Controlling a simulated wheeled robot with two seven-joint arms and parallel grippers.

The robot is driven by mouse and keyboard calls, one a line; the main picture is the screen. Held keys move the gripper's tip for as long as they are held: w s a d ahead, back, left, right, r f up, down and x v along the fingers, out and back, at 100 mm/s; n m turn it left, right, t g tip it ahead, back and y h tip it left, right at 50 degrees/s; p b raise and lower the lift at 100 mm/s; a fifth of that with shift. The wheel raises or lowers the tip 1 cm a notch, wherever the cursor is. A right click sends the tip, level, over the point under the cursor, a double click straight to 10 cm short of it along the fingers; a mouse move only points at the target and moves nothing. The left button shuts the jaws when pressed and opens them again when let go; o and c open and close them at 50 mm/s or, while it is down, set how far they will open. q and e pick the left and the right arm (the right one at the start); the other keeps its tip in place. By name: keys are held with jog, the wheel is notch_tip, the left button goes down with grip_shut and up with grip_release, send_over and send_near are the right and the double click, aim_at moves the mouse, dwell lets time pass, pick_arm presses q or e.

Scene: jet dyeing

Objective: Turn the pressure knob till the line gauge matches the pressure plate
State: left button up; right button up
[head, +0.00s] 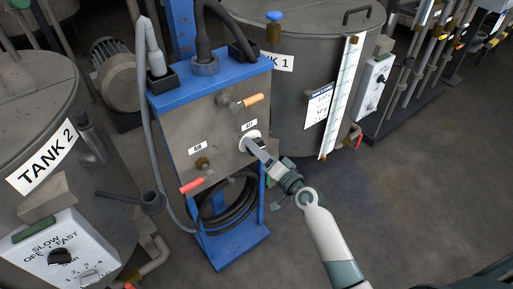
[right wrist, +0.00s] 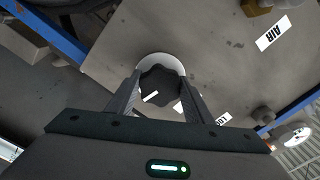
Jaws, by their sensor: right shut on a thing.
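The black knob (right wrist: 161,88) sits on a white round disc (right wrist: 152,60) on the grey panel, as the right wrist view shows. My right gripper (right wrist: 157,102) has its two fingers on either side of the knob and is shut on it. In the head view my right gripper (head: 256,148) reaches the panel's right part and covers most of the knob; the white disc (head: 250,135) shows behind it. A small round dial (right wrist: 291,137) is at the right wrist view's right edge; its reading is too small to tell. A plate with a dark header (head: 318,106) hangs on tank 1; its print is unreadable. My left gripper is not in view.
The grey panel (head: 222,121) is in a blue cart with an orange-handled valve (head: 252,100), a red-handled valve (head: 192,184) and a coiled black hose (head: 226,205). Tank 2 (head: 38,110) stands left, tank 1 (head: 300,50) behind. The floor at right is clear.

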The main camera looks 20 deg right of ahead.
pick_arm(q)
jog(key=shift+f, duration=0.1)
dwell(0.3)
pick_arm(e)
jog(key=o, duration=1)
jog(key=shift+o, duration=0.2)
jog(key=shift+s, duration=0.1)
pick_arm(q)
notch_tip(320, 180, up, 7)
jog(key=b, duration=0.2)
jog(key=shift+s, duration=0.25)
pick_arm(e)
jog(key=v, duration=1.7)
jog(key=shift+d, duration=0.1)
